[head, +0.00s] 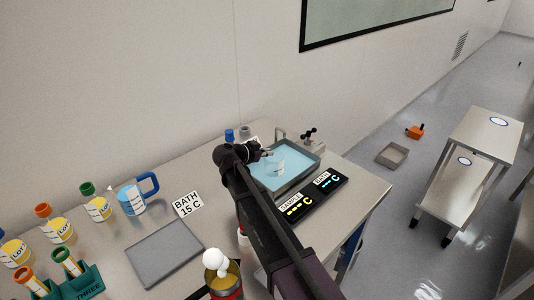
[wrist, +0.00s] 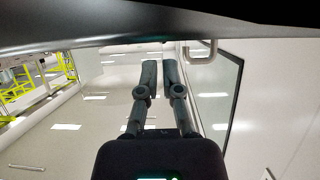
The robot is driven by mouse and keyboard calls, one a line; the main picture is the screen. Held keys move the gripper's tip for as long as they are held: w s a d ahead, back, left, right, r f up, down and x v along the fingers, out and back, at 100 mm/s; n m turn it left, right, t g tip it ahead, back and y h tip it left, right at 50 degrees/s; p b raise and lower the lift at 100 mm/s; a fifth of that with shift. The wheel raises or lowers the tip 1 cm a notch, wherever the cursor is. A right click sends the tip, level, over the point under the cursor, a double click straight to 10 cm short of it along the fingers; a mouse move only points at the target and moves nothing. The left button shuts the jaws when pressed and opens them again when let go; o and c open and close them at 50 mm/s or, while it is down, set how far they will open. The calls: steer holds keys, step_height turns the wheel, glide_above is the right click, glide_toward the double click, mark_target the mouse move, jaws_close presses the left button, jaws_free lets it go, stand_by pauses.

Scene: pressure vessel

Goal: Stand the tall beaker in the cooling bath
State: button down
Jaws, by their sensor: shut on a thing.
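The cooling bath (head: 313,158) is a shallow grey tray of pale blue water near the back of the bench. The tall beaker (head: 278,165), clear with a white label, shows faintly inside the bath outline and looks upright. Whether its base touches the bath floor cannot be told. My gripper (head: 268,153) is at the beaker's upper edge, above the bath's left part. In the wrist view my gripper's fingers (wrist: 161,66) are close together with a narrow gap; the clear beaker is hard to make out there.
Two black displays (head: 298,203) lie in front of the bath. A blue-capped bottle (head: 229,136) stands behind my arm.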

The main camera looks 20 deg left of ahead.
steer(key=shift+f, duration=0.15)
steer(key=c, duration=0.8)
jaws_free()
steer(key=p+v, duration=0.4)
steer(key=v, duration=0.8)
steer(key=shift+p, duration=0.4)
